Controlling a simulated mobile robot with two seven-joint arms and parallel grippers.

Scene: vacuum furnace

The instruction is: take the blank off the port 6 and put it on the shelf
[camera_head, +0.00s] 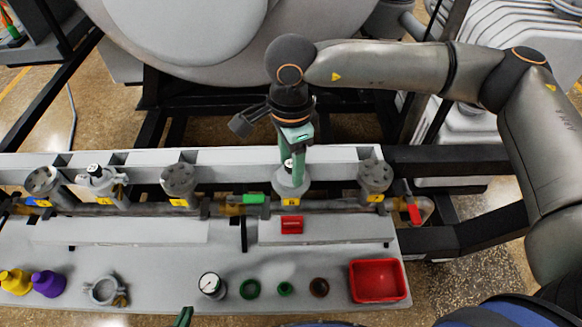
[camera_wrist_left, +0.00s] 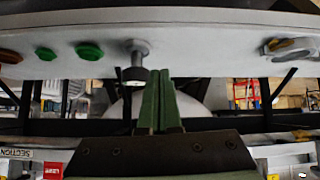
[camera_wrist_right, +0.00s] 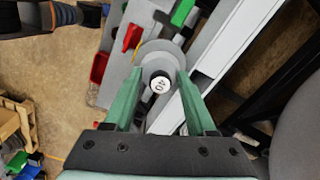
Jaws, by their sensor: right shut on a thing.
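The blank (camera_head: 291,183) is a grey disc with a black-rimmed knob, whose white top reads 40 in the right wrist view (camera_wrist_right: 160,83). It sits at a port on the rear rail, above a yellow label too small to read surely. My right gripper (camera_head: 293,158) reaches down from above and is shut on the blank's knob, with a green finger on each side (camera_wrist_right: 160,90). I cannot tell whether the blank is still seated. The shelf (camera_head: 150,262) is the long grey ledge in front. My left gripper (camera_head: 184,318) is at its front edge, fingers together and empty (camera_wrist_left: 160,115).
On the shelf are yellow and purple bottles (camera_head: 48,284), a clamp (camera_head: 105,290), a gauge (camera_head: 211,285), green rings (camera_head: 250,288), a brown ring (camera_head: 319,287) and a red tray (camera_head: 379,281). Other capped ports (camera_head: 178,179) stand along the rail. A red valve handle (camera_head: 414,213) is at right.

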